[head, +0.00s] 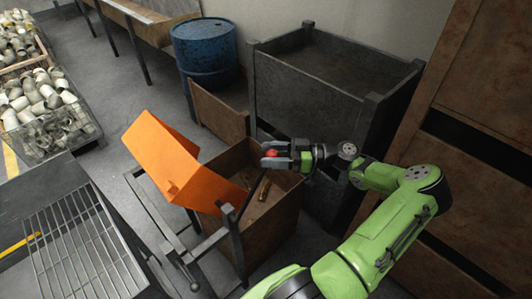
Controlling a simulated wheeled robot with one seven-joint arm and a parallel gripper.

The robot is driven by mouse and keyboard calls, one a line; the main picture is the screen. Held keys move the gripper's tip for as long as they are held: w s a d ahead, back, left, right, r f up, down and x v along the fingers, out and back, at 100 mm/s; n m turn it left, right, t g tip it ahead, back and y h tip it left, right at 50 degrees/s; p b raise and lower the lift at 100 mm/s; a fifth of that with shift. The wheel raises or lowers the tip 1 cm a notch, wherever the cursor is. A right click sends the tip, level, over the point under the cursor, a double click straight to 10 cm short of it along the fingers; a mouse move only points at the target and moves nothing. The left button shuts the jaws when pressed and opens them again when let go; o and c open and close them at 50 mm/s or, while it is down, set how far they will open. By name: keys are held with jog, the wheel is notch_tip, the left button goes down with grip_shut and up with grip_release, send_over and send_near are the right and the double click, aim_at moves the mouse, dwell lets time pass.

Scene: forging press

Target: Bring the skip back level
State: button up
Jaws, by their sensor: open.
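The orange skip (180,165) is tipped in its dark metal frame (160,222), in the middle of the head view. Its lower end hangs over an open rusty brown box (268,232), which has a few small pieces in it. My gripper (268,158) is open above the far side of the box, to the right of the skip and apart from it. Something small and red shows at the gripper's fingers; I cannot tell if it is part of the gripper. The inside of the skip is mostly hidden.
A large dark metal bin (330,90) stands behind my gripper, with a blue drum (205,55) to its left. A slatted grate (80,245) is at the front left. Crates of pipe elbows (40,100) stand at the far left.

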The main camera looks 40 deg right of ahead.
jog(key=shift+x, duration=0.9)
jog(key=shift+c, duration=0.3)
grip_shut()
jog(key=shift+a, duration=0.1)
